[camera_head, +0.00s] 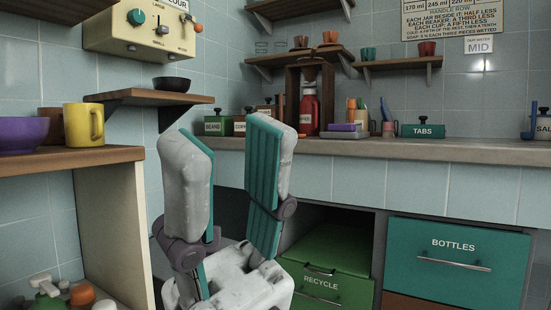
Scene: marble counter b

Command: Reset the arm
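My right gripper (228,145) stands upright in the middle of the head view, in front of the counter. Its two grey fingers with teal pads are apart, and nothing is between them. My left gripper and its arm do not show in this view.
Below are a teal BOTTLES drawer (440,275) and a green RECYCLE bin (325,285). At left, a shelf (60,161) holds a yellow mug (82,125) and a purple bowl (22,134).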

